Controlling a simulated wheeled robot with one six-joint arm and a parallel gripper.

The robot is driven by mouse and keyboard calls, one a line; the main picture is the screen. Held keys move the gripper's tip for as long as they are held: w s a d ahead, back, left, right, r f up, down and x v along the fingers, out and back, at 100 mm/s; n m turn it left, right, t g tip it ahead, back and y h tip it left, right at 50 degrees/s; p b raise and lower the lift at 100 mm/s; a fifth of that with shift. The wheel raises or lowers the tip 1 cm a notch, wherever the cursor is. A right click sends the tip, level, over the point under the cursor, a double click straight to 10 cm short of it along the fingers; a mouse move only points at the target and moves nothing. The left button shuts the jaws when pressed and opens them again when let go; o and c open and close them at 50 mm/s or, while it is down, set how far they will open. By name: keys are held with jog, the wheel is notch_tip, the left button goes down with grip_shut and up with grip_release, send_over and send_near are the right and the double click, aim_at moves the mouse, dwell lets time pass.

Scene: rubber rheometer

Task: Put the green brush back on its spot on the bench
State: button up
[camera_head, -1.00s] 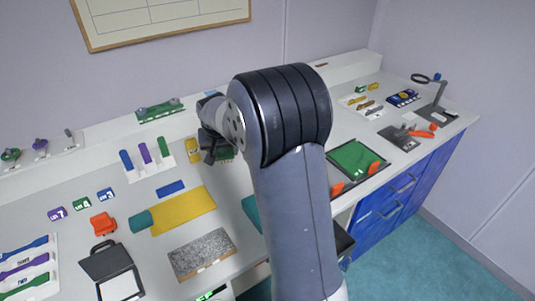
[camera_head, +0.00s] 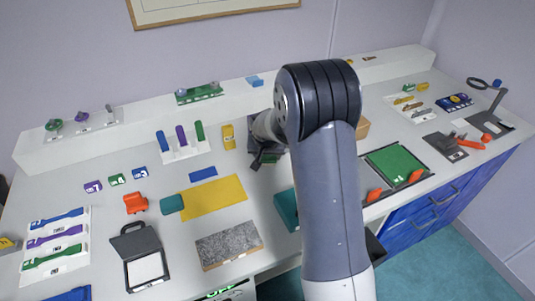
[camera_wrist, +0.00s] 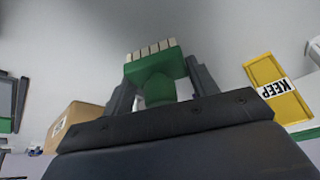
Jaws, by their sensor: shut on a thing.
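The green brush (camera_wrist: 155,72) is between the fingers of my gripper (camera_wrist: 162,82) in the wrist view, its pale bristle tufts pointing up in the picture. My gripper is shut on its green body. In the head view, my gripper (camera_head: 262,160) is over the back middle of the white bench (camera_head: 285,95), right of a yellow block (camera_head: 228,137). The brush is hidden there by my gripper and arm. I cannot make out a marked spot for the brush.
A rack with coloured pieces (camera_head: 182,143) and a yellow mat (camera_head: 213,197) lie left of my gripper in the head view.

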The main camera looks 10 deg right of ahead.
jog(key=shift+f, duration=0.1)
jog(key=shift+f, duration=0.15)
jog(key=o, duration=1)
jog(key=shift+c, duration=0.2)
jog(key=shift+r, duration=0.3)
jog(key=b+v, duration=0.1)
jog(key=v, duration=1)
jog(key=shift+s+r, duration=0.25)
jog(key=shift+r, duration=0.1)
